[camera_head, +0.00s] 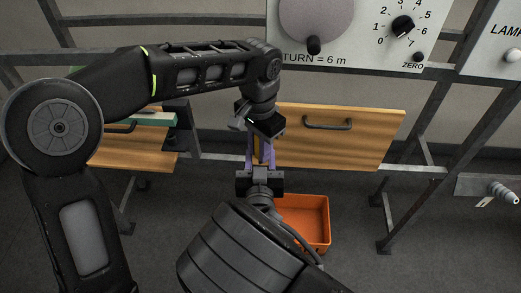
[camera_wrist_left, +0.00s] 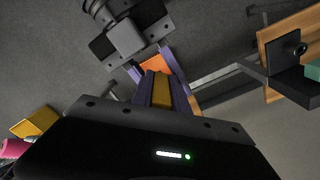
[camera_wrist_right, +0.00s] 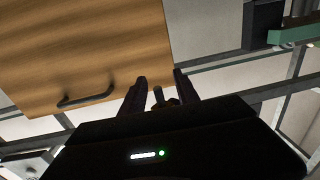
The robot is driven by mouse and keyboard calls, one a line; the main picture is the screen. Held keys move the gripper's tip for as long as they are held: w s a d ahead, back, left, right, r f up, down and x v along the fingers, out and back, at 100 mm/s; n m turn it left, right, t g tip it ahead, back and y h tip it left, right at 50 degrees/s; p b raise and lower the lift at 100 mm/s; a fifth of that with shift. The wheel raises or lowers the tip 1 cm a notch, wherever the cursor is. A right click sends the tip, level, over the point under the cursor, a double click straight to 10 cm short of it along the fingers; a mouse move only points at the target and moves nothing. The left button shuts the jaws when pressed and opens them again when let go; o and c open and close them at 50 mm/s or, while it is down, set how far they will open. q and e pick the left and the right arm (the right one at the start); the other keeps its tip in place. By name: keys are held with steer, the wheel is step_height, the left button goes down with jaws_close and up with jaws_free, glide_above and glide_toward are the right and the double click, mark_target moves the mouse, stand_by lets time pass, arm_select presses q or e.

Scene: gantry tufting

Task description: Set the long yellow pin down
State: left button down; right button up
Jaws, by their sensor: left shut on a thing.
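The long yellow pin (camera_wrist_left: 162,90) is held between the purple fingers of my left gripper (camera_wrist_left: 160,84), which is shut on it. In the head view, the left gripper (camera_head: 260,150) hangs fingers-down, and a strip of the yellow pin (camera_head: 256,148) shows there. My right gripper (camera_head: 259,166) comes up from below, close to the left fingers. In the right wrist view, the right gripper's fingers (camera_wrist_right: 160,88) stand apart, with a short dark thing between them that I cannot identify. The pin's lower end is hard to make out.
An orange tray (camera_head: 305,222) stands below, behind my right gripper. A wooden drawer front (camera_head: 340,142) with a dark handle is behind to the right; another wooden panel (camera_head: 130,158) is to the left. A dial panel (camera_head: 360,30) is above. A dark metal frame (camera_head: 410,195) stands right.

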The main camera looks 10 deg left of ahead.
jaws_close()
arm_select(q)
steer(key=c, duration=1.2)
jaws_free()
steer(key=shift+r, duration=4)
steer(key=shift+d, duration=0.1)
